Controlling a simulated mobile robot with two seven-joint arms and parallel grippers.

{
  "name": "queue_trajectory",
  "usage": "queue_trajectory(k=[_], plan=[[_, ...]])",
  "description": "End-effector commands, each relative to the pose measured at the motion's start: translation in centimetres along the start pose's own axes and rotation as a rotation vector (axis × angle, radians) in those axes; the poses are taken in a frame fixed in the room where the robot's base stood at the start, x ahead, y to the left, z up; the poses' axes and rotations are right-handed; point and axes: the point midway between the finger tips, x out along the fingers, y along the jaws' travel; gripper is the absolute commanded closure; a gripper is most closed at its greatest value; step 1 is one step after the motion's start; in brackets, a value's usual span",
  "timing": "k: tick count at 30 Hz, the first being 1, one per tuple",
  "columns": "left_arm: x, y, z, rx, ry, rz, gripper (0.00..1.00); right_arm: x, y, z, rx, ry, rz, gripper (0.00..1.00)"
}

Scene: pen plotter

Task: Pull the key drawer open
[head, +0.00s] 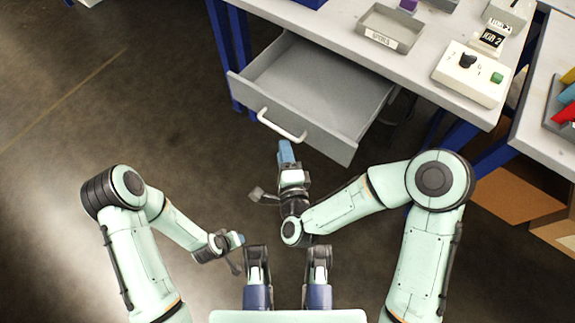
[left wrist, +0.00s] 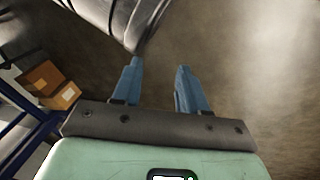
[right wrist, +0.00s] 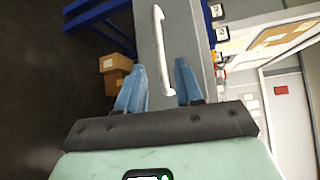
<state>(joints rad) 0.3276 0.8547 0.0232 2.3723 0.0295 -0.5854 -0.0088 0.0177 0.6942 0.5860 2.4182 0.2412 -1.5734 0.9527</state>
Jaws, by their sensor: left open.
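The grey key drawer (head: 304,88) is pulled out from under the grey table and looks empty inside. Its white bar handle (head: 281,126) is on the front panel (head: 322,141). The handle also shows in the right wrist view (right wrist: 158,40), its near end lying between the fingertips in the picture. My right gripper (head: 286,147) is open, close in front of the handle; I see no clear contact. Its blue fingers stand apart in the right wrist view (right wrist: 160,75). My left gripper (head: 240,239) is open and empty, low and away from the drawer.
The table (head: 345,36) has blue legs. On it are a grey tray (head: 390,27) and a white control box (head: 470,75) with a black knob and green button. Cardboard boxes (head: 515,195) lie under the right table. The floor left of the drawer is clear.

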Motion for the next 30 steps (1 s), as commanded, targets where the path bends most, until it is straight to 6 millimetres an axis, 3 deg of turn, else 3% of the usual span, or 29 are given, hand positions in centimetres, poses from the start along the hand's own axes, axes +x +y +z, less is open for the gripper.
queue_trajectory(k=[3,9,30], plan=[[-0.6,0.6,-0.7,0.006,0.022,0.01,0.57,-2.4,-0.1,0.1,-0.002,-0.002,0.001,0.64],[-1.9,1.3,0.1,0.013,-0.002,0.019,0.57,-4.6,-0.1,0.0,-0.001,0.0,0.001,0.64],[-2.0,1.3,0.3,0.013,-0.007,0.02,0.57,-4.8,0.3,-0.2,-0.011,0.001,0.009,0.64]])
